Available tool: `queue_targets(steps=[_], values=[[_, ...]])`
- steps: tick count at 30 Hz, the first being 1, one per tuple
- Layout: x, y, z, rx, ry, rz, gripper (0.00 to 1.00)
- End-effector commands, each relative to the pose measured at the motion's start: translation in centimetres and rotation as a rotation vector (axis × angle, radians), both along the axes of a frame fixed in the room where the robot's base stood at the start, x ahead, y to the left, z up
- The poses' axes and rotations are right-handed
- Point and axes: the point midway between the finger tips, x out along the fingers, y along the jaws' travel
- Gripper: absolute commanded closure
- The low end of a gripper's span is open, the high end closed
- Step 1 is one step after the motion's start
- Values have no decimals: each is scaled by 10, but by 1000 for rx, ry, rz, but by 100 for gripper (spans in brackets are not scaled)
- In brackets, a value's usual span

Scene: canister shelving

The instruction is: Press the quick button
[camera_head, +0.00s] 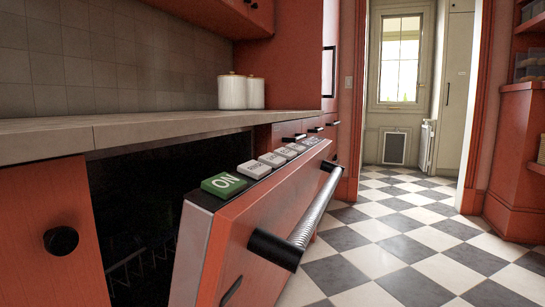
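The dishwasher door (262,225) is red and tilted partly open, with a row of raised buttons along its top edge. The nearest is a green button (224,184) marked "ON". Behind it are a light grey button (254,169), another grey button (272,159) and more grey ones (292,150) farther along. Their labels are too small and slanted to read surely, so I cannot tell which is the quick button. My gripper is not in view.
A metal bar handle (314,210) with black ends juts from the door front. The stone counter (120,130) overhangs the dark dishwasher opening (135,210). A red cabinet with a black knob (61,241) is at left. The checkered floor (400,240) at right is clear.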

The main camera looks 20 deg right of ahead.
Motion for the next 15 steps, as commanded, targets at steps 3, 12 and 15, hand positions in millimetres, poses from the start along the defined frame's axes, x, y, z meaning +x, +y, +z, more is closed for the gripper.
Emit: queue_targets(steps=[3,12,15], values=[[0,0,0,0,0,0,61],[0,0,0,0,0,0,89],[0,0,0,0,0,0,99]])
